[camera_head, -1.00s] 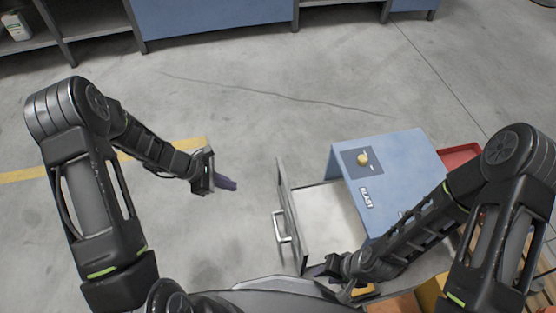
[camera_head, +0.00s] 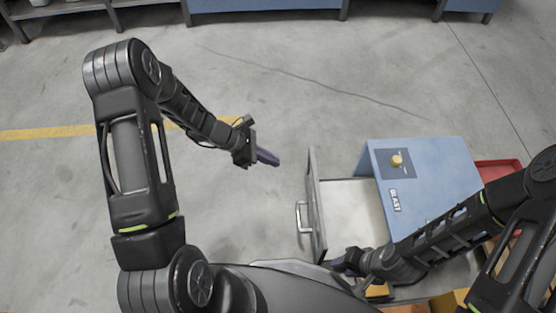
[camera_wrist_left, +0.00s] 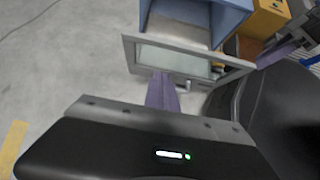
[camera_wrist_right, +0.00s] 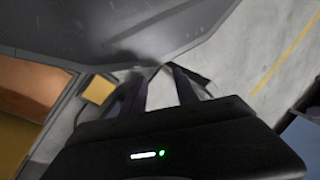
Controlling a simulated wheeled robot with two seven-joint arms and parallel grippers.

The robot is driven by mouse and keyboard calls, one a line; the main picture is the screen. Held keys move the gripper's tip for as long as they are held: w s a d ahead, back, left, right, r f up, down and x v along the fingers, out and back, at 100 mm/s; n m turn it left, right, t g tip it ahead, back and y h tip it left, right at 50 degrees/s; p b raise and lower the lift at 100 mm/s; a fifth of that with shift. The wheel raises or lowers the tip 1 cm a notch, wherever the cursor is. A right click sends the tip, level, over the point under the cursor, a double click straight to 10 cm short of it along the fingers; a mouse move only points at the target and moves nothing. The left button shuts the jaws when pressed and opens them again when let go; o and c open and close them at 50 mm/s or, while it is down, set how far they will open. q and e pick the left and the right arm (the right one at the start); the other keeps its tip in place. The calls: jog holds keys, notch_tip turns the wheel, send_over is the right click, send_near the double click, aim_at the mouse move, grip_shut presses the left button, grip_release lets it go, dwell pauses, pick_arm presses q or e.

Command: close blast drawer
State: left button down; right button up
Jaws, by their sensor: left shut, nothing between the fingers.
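The blue cabinet (camera_head: 430,160) marked BLAST has a yellow knob (camera_head: 397,160) on top. Its drawer (camera_head: 350,210) is pulled out towards the left, with a grey front panel (camera_head: 316,205) and a bar handle (camera_head: 302,217). My left gripper (camera_head: 268,157) is shut and empty, left of the panel's far end, with a gap between. In the left wrist view its fingers (camera_wrist_left: 162,92) overlap the drawer front (camera_wrist_left: 225,72). My right gripper (camera_head: 340,265) is at the drawer's near side; contact cannot be told. In the right wrist view its fingers (camera_wrist_right: 158,92) are apart with nothing visible between them.
A red tray (camera_head: 497,172) lies right of the cabinet, partly behind my right arm. Orange and yellow boxes (camera_head: 452,301) stand at the near right. Workbenches (camera_head: 265,5) line the back. The floor left of and beyond the drawer is clear.

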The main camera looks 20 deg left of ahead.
pick_arm(q)
jog(key=w+d+f+b, duration=0.3)
jog(key=d+f, duration=0.3)
jog(key=d, duration=0.3)
jog(key=shift+w, duration=0.4)
jog(key=shift+d, duration=0.1)
jog(key=w+d, duration=0.3)
jog(key=d, duration=0.5)
jog(key=w+d, duration=0.4)
jog(key=d, duration=0.5)
jog(key=shift+w+d+r, duration=0.1)
